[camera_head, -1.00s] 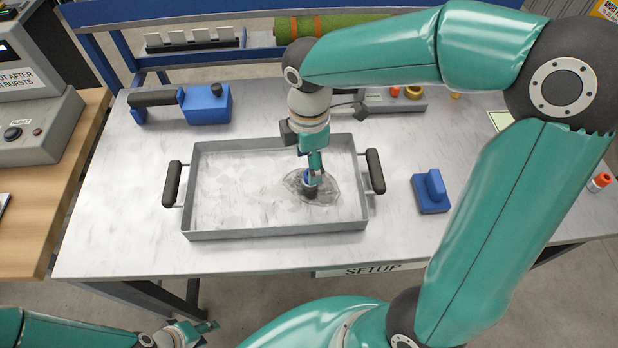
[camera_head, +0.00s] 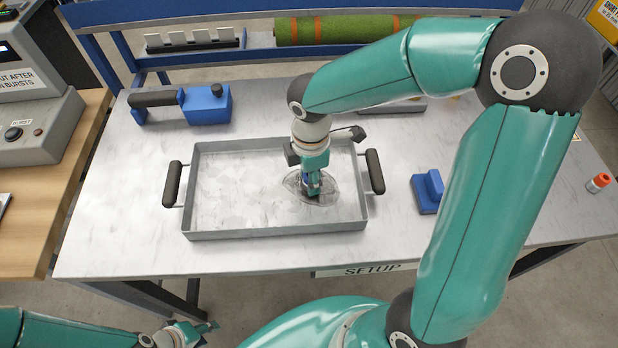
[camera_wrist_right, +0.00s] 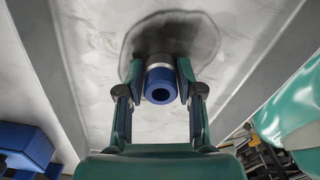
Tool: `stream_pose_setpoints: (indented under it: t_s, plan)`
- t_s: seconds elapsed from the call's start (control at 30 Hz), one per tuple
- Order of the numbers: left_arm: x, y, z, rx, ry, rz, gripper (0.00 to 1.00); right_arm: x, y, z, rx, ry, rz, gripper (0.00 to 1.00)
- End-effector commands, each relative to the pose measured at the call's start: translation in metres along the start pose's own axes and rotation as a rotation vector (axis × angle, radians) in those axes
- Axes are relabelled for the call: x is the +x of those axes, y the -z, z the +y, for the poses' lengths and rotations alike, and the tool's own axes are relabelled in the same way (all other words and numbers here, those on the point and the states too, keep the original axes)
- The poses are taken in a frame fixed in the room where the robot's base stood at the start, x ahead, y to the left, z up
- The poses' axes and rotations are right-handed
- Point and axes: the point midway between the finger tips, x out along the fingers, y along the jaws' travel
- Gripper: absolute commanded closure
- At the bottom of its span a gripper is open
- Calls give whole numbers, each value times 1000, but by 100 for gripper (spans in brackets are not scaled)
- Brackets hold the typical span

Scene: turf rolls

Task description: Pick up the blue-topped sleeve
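The blue-topped sleeve (camera_wrist_right: 161,85) stands in the shallow grey tray (camera_head: 215,233), on a dark ringed wet-looking patch. In the right wrist view it has a blue top with a dark hole and a silver band. My right gripper (camera_wrist_right: 161,70) reaches down over it, one finger on each side, and the fingertips appear to touch the silver band. In the head view my right gripper (camera_head: 312,188) largely hides the sleeve. My left gripper (camera_head: 208,332) is at the bottom edge, away from the table, fingers apart and empty.
The tray has black side handles (camera_head: 172,184). A blue tool with a black grip (camera_head: 205,104) lies behind left. A green turf roll (camera_head: 345,28) lies at the back.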

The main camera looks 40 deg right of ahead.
Motion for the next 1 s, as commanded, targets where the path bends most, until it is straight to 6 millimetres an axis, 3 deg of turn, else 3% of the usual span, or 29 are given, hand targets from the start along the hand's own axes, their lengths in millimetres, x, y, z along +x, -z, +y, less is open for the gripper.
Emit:
stream_pose_setpoints:
  t_s: [0.03, 0.17, 0.2, 0.67, 0.87, 1.0]
  plan:
    - [0, 0, 0, 0, 0, 0, 60, 0, 0, 0, 0, 0, 0, 77]
    - [0, 0, 0, 0, 0, 0, 60, 0, 0, 0, 0, -1, 0, 99]
    - [0, 0, 0, 0, 0, 0, 60, 0, 0, 0, 0, -1, 0, 100]
    - [-1, 0, 0, 0, 0, 0, 60, -11, 0, 1, -1, -3, 0, 100]
    - [-3, 0, 1, 0, 0, 0, 60, -38, 1, 1, -1, -7, 1, 100]
    - [-5, 0, 2, 0, 0, 0, 60, -70, 1, 2, -1, -9, 2, 100]
